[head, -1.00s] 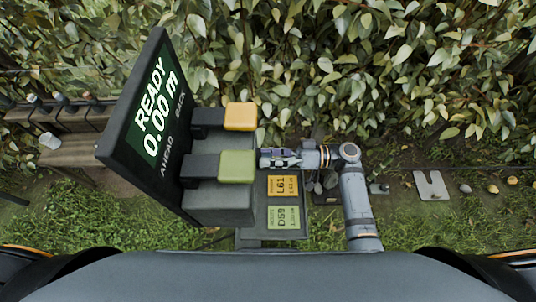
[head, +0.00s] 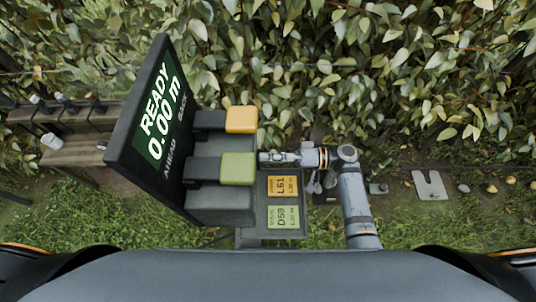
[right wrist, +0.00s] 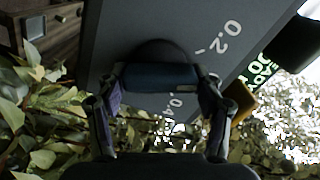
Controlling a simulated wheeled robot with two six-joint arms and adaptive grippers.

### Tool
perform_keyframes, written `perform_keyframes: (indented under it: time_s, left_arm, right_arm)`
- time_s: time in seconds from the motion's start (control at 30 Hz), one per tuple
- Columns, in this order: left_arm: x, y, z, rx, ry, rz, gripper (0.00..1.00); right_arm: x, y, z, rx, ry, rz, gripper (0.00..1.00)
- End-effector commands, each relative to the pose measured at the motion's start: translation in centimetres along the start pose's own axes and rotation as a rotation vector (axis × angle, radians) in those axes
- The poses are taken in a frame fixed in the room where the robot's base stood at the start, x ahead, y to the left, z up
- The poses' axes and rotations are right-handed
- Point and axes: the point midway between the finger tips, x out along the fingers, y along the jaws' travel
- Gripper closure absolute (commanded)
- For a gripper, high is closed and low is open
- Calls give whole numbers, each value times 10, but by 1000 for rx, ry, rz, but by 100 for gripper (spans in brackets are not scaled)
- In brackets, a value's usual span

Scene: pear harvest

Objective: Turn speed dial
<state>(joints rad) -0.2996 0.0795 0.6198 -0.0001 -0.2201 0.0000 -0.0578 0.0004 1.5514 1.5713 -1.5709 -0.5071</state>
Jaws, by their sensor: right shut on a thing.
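The speed dial (right wrist: 160,75) is a dark round knob with a blue-grey grip bar, on a grey panel face (right wrist: 110,45) marked "0.2" and "0.4". My right gripper (right wrist: 162,82) has one finger on each side of the bar and is shut on it. In the head view my right gripper (head: 274,158) reaches in from the right to the console's right side, beside the green pad (head: 238,168); the dial is hidden there. The screen (head: 160,110) reads "READY 0.00 m" with "AHEAD" and "BACK" below. My left gripper is not in view.
A yellow pad (head: 242,119) sits above the green one on the console. Orange and green label cards (head: 283,186) lie below my right gripper. Leafy branches fill the back. A wooden bench (head: 75,151) stands at the left, and a pale plate (head: 430,185) lies on grass at the right.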

Motion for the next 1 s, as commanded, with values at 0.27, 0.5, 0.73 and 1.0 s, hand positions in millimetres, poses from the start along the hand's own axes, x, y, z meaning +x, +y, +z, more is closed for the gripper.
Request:
perform_keyframes:
  time_s: [0.27,0.5,0.73,1.0]
  left_arm:
    - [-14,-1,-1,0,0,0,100]
    - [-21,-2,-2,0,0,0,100]
    - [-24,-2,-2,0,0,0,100]
    - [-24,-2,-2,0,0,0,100]
  right_arm:
    - [0,-1,-1,219,0,1,64]
    - [0,1,0,350,0,1,64]
    - [0,2,0,415,0,1,64]
    - [0,3,0,432,0,1,64]
